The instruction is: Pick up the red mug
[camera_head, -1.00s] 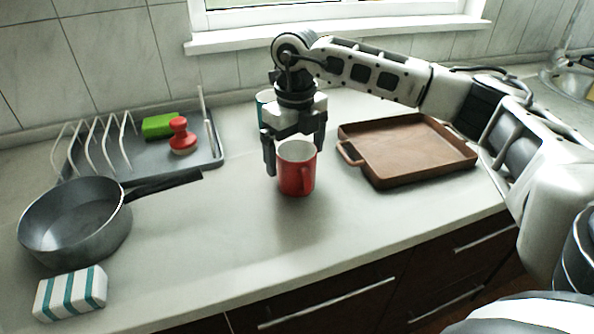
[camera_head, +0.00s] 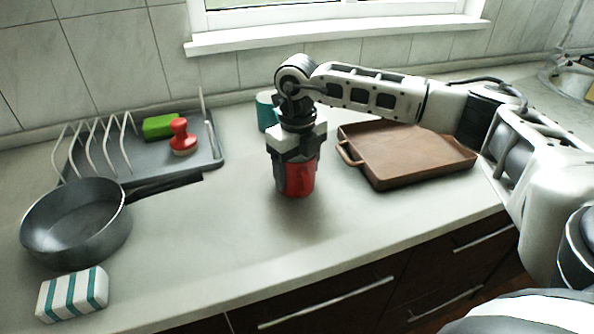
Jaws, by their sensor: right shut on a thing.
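The red mug (camera_head: 300,180) stands upright on the grey counter in the middle of the head view. My right gripper (camera_head: 294,178) has come down over it from above and is shut on it. The fingers and palm hide the mug's rim and much of its sides. My left gripper is not in view.
A brown tray (camera_head: 418,166) lies to the right of the mug. A teal cup (camera_head: 265,112) stands behind my gripper. At left are a grey pan (camera_head: 75,238), a striped block (camera_head: 72,294) and a dish rack (camera_head: 215,150) with a green sponge (camera_head: 160,126) and a red-handled brush (camera_head: 182,136). The front counter is clear.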

